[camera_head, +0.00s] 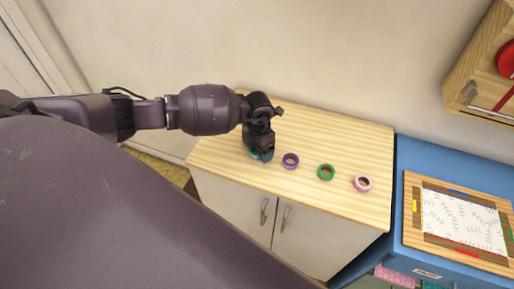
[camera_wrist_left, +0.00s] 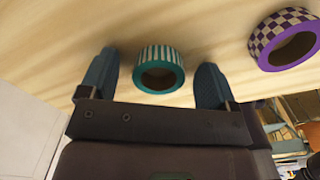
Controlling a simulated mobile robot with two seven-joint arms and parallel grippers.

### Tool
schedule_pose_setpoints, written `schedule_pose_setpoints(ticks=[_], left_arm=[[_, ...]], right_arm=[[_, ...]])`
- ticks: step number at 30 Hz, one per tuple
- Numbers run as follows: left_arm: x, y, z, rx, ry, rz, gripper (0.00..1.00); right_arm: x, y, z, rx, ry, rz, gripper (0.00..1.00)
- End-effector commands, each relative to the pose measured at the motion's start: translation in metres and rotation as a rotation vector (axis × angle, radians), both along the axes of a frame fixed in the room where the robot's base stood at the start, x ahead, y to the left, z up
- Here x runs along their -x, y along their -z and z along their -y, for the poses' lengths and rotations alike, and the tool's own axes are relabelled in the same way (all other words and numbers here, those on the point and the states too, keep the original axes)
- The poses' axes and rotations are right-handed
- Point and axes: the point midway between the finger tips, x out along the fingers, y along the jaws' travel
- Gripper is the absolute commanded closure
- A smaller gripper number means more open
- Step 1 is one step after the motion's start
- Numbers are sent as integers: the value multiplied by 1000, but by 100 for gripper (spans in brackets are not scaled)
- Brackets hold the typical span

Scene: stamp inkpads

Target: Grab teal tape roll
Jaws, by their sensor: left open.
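The teal tape roll (camera_wrist_left: 160,68) has a teal rim and teal-and-white stripes, and sits on the pale wooden top (camera_head: 315,138). In the wrist view it lies between the two blue fingers of my left gripper (camera_wrist_left: 155,82), with a gap on each side. The left gripper is open. In the head view my left gripper (camera_head: 262,153) is over the left part of the top and hides most of the teal roll; a bit of teal shows at its tip. My right gripper is not in view.
A purple checked tape roll (camera_head: 290,161) is just right of the gripper. A green roll (camera_head: 326,172) and a pink roll (camera_head: 362,184) continue the row. A blue table (camera_head: 440,165) with a framed sheet (camera_head: 462,218) stands at the right. The back of the wooden top is clear.

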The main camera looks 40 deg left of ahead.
Motion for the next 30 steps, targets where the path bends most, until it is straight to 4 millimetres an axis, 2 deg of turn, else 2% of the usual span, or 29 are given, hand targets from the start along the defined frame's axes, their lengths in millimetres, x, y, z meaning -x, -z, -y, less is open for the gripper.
schedule_pose_setpoints(ticks=[4, 5, 12, 15, 23, 26, 30], left_arm=[[0, -1, 0, 0, 0, 1, 17], [0, -1, 0, 0, 0, 1, 20], [0, -1, 0, 0, 0, 1, 57], [0, -1, 0, 0, 0, 1, 70], [-1, -3, 0, -1, 0, 1, 70], [-1, -11, -1, 0, 0, 2, 70], [-2, -33, -1, -1, 1, 6, 70]], right_arm=[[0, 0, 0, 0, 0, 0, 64], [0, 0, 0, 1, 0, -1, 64], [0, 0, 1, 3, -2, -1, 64], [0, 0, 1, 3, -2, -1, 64], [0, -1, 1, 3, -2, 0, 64], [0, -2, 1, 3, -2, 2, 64], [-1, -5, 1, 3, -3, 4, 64]])
